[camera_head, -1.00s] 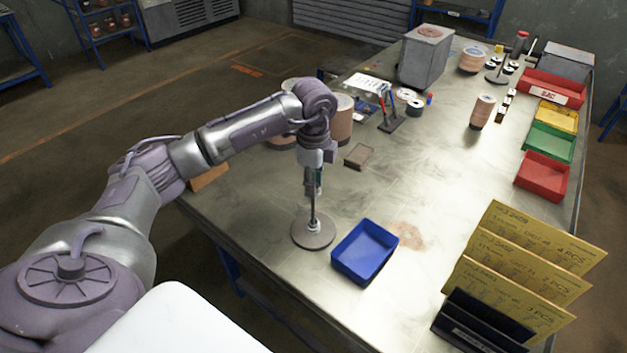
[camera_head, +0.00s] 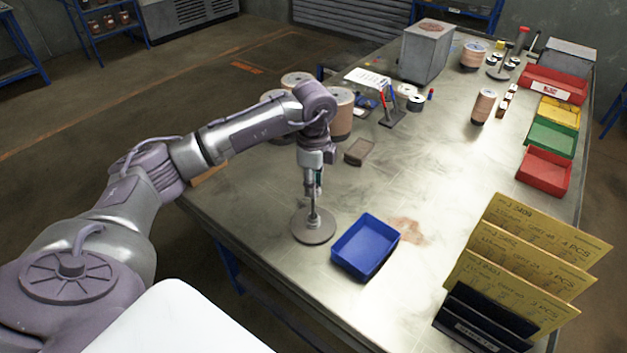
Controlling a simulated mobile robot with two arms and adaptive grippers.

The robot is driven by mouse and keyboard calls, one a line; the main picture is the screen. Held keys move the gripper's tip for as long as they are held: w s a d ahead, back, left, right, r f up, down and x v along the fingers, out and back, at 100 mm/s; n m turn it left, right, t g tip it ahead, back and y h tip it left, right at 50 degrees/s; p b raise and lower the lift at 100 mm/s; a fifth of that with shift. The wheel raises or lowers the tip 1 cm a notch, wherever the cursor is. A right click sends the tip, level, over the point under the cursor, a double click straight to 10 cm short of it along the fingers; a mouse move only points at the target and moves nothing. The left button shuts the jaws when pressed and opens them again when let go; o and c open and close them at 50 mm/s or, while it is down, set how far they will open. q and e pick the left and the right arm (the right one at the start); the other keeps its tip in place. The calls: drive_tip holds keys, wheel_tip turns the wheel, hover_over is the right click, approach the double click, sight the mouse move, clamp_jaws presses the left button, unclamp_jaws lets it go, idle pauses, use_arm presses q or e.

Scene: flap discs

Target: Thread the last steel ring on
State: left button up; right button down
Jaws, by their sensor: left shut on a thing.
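A stand with a round grey base (camera_head: 313,228) and a thin upright rod is near the table's left front edge. Small silvery pieces sit low around the rod. My left gripper (camera_head: 313,192) points straight down over the stand, in line with the rod. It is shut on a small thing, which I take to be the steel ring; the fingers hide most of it. I cannot tell whether the ring is around the rod. My right gripper is not in view.
A blue tray (camera_head: 365,247) stands just right of the base. Yellow cards in a black holder (camera_head: 482,318) are at the front right. The middle of the table is mostly clear.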

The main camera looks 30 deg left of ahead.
sight(314, 200)
use_arm(q)
drive_tip(key=shift+f+b, duration=1.9)
drive_tip(key=shift+f, duration=1.2)
drive_tip(key=o, duration=0.8)
drive_tip(key=shift+o, duration=0.2)
drive_tip(key=shift+r, duration=0.15)
wheel_tip(314, 200, up, 12)
drive_tip(key=shift+f, duration=0.1)
